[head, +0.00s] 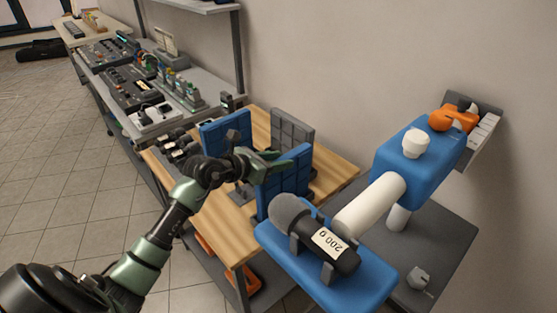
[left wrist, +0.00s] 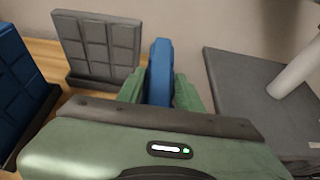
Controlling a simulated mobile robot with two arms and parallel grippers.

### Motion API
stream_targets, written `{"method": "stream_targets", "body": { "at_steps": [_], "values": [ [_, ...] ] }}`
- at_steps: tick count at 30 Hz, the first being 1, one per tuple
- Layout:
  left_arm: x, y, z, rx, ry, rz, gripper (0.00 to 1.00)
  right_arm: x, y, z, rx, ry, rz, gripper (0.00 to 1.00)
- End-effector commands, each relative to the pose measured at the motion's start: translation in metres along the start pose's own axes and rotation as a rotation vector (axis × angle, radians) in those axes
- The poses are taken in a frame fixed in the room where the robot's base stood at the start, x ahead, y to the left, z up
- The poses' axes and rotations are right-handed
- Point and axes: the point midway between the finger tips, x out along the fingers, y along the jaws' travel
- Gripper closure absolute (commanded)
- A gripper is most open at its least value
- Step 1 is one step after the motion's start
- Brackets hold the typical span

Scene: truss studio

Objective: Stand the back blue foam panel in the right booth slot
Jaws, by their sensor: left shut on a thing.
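My left gripper (head: 272,162) is shut on a blue foam panel (head: 288,178) with a grid of squares on its face. It holds the panel upright at the right end of the wooden table. In the left wrist view the held panel (left wrist: 160,72) shows nearly edge-on between the green fingers. A grey panel (head: 291,130) stands behind it, and another blue panel (head: 222,130) stands to the left. The gripper and arm hide part of the space between the panels. I cannot tell whether the held panel's bottom edge is in a slot. My right gripper is not in view.
A microphone (head: 290,212) marked 200 g lies on a blue platform (head: 360,285) close at the front right. A blue and white device (head: 415,150) stands over a dark grey table (head: 440,240). The wooden table (head: 335,170) has some bare surface at its right.

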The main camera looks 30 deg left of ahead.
Motion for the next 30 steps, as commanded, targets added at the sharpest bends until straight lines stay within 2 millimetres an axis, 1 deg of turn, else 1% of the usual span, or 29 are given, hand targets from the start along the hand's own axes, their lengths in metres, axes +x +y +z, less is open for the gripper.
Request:
{"method": "stream_targets", "body": {
  "at_steps": [21,22,23,30],
  "values": [
    [0.005,0.000,-0.012,0.000,-0.001,0.000,1.00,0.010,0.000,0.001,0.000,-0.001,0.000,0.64],
    [0.005,0.000,-0.011,0.000,-0.001,0.000,0.59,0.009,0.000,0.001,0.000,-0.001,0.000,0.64],
    [0.005,0.000,-0.011,0.001,-0.001,0.000,0.55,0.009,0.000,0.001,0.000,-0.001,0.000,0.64],
    [0.005,0.000,-0.012,0.000,0.000,0.000,0.55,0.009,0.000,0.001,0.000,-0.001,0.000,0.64]
  ]
}}
